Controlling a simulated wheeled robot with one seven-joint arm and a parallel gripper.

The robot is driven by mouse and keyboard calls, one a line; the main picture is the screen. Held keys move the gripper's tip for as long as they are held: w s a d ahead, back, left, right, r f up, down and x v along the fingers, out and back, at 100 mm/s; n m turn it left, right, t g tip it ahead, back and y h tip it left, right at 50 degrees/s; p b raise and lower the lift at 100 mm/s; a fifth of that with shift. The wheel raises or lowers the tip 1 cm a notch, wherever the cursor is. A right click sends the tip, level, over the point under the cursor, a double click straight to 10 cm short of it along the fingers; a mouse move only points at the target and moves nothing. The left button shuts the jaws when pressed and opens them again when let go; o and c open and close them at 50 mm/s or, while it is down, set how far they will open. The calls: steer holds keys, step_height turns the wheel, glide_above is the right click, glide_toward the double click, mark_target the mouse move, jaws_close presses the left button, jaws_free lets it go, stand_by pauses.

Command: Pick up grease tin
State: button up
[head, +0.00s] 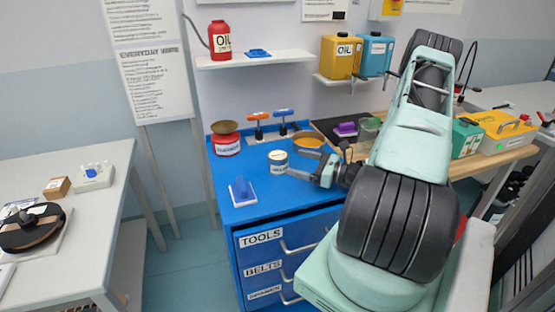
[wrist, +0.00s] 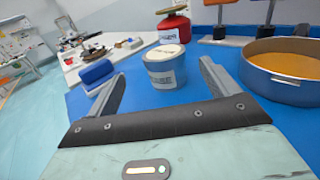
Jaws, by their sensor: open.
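The grease tin (head: 278,161) is a small blue-grey tin with a pale lid and a white label. It stands upright on the blue top of the drawer cabinet (head: 235,206). In the wrist view the tin (wrist: 165,68) is ahead, between the lines of the two fingers and near their tips. My gripper (head: 296,164) is low over the blue top, pointing left at the tin. It also shows in the wrist view (wrist: 161,76), open, with a finger on each side and nothing held. I cannot tell whether the tips reach past the tin's near side.
A round pan of orange-brown contents (wrist: 290,77) stands close right of the gripper. A blue-handled block (wrist: 97,73) is to the left. A red container (head: 227,145) with a brass-coloured dish and T-handled tools (head: 257,125) stand behind. Bare blue surface lies around the tin.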

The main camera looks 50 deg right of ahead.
mark_target(276, 155)
steer(key=x, duration=0.3)
steer(key=shift+w+p, duration=0.15)
steer(key=shift+p, duration=0.2)
steer(key=p+x, duration=0.1)
steer(key=x, duration=0.1)
steer(key=p+x, duration=0.1)
steer(key=x, duration=0.1)
steer(key=shift+w+d+r, duration=0.1)
steer(key=shift+w, duration=0.7)
steer(key=shift+c, duration=0.4)
steer(key=c, duration=1.1)
steer(key=shift+c, duration=0.2)
